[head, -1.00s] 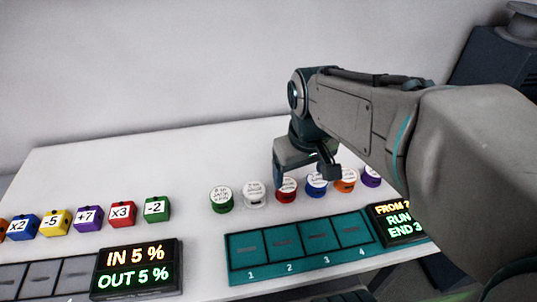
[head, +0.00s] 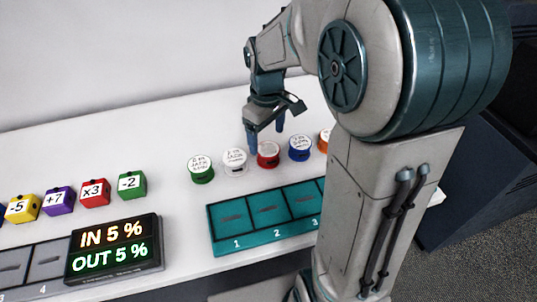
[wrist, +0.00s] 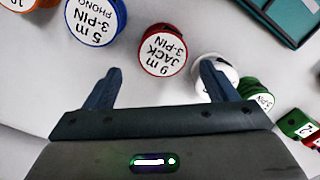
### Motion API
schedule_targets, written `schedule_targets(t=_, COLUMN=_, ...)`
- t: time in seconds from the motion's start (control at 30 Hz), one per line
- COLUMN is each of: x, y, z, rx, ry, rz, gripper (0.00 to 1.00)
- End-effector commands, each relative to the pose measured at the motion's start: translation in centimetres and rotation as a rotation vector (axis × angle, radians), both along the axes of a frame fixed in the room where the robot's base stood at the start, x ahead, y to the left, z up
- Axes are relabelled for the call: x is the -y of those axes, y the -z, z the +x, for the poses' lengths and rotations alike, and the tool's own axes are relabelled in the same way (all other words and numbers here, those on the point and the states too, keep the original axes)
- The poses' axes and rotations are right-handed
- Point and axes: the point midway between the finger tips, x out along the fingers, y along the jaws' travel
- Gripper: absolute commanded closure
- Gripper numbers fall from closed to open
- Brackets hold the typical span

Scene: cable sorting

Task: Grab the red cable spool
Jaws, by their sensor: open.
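The red cable spool (head: 268,156) stands on the white table between the white spool (head: 235,161) and the blue spool (head: 300,148). In the wrist view the red spool (wrist: 163,50) has a white top reading "9 m JACK 3-PIN". My gripper (head: 267,148) is open and empty, its fingers pointing down just behind the red spool in the head view. In the wrist view the red spool lies ahead of and between the two fingertips (wrist: 161,68), apart from both. The right finger there overlaps the white spool (wrist: 222,68) in the picture.
A green spool (head: 201,169) stands left of the white one, and an orange spool (head: 325,140) is partly hidden by my arm. A teal numbered tray (head: 221,249) lies in front. Labelled cubes and an "IN 5 % OUT 5 %" display (head: 114,249) are at left. The table behind the spools is clear.

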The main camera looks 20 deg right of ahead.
Motion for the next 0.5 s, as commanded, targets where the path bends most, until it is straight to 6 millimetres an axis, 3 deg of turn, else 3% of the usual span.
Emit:
schedule_targets(t=0.17, x=0.0, y=1.2, z=-0.1, rx=-0.001, ry=0.0, rz=0.0, gripper=0.21)
schedule_targets(t=0.5, x=-0.2, y=5.6, z=-0.5, rx=-0.001, ry=0.001, rz=0.0, gripper=0.21)
